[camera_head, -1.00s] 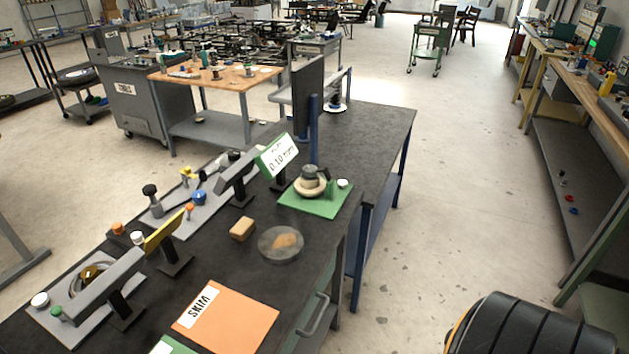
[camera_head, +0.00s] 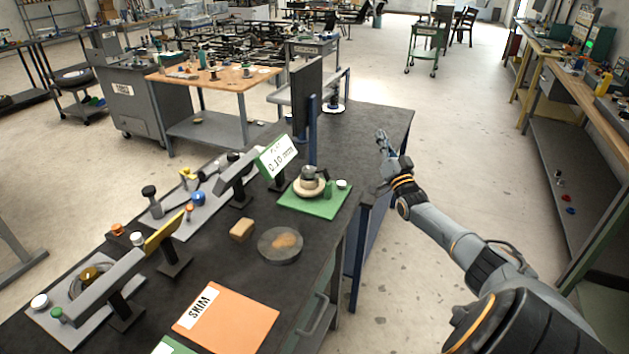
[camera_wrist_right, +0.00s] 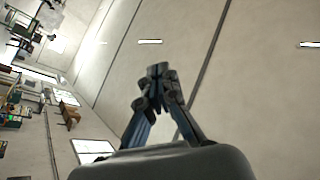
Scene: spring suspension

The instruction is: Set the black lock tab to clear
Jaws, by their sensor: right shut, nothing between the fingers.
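I cannot make out a black lock tab for certain in the head view. A black-topped post (camera_head: 151,191) stands on a grey plate (camera_head: 205,212) on the dark bench. My right gripper (camera_head: 381,134) is raised beyond the bench's right edge, apart from everything on it. In the right wrist view its fingers (camera_wrist_right: 158,72) are together and empty, with ceiling and wall behind. My left gripper is in neither view.
Open floor lies right.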

